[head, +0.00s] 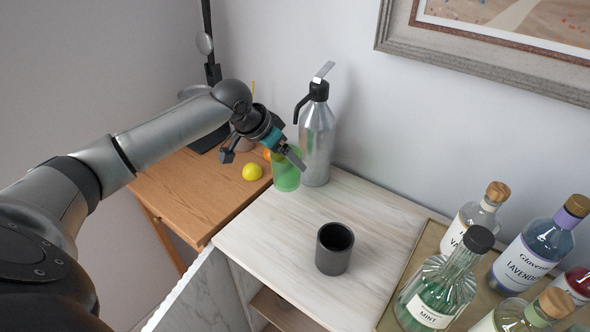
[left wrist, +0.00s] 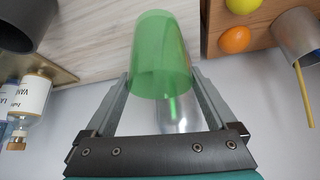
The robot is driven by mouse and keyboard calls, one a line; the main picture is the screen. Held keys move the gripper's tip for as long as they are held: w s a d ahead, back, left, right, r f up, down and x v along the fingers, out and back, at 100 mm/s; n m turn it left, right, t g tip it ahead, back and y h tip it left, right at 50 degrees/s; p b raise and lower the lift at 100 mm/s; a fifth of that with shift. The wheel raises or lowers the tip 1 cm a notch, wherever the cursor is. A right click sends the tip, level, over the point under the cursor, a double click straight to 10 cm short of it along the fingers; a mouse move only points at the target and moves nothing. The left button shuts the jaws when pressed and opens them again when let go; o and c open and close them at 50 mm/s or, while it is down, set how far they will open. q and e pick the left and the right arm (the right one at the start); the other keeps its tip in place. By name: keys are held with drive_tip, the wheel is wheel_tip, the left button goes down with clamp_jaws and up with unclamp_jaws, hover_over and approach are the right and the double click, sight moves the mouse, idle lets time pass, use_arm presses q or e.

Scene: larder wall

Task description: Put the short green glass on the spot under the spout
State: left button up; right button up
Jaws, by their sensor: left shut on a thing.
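The short green glass (head: 286,174) is a clear green tumbler, held by my left gripper (head: 287,157) just left of the silver siphon bottle (head: 318,142). It looks upright or nearly so; I cannot tell if its base touches the pale counter. In the left wrist view the green glass (left wrist: 160,50) sits between the two fingers of my left gripper (left wrist: 160,85). The bottle's black spout (head: 299,107) points left and down, above the glass. The spot under the spout does not show; glass and gripper cover that area. My right gripper is not in view.
A black cup (head: 334,248) stands on the pale counter (head: 275,235). Several labelled bottles stand on a tray (head: 432,240) at the right. A lemon (head: 252,172) and an orange lie on the wooden table (head: 185,195) at left. The counter around the black cup is clear.

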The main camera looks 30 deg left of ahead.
sight(295, 151)
use_arm(q)
drive_tip(key=w, duration=0.3)
drive_tip(key=shift+d+r, duration=0.1)
drive_tip(key=shift+d, duration=0.05)
drive_tip(key=shift+w+f, duration=0.1)
drive_tip(key=shift+f, duration=0.55)
wheel_tip(295, 151, down, 5)
drive_tip(key=shift+f+b, duration=0.1)
drive_tip(key=shift+b, duration=0.45)
drive_tip(key=shift+w+f, duration=0.15)
drive_tip(key=shift+f, duration=0.2)
drive_tip(key=o, duration=1.3)
drive_tip(key=shift+f, duration=0.1)
drive_tip(key=p+v, duration=0.1)
drive_tip(key=v, duration=1.1)
drive_tip(key=shift+p, duration=0.4)
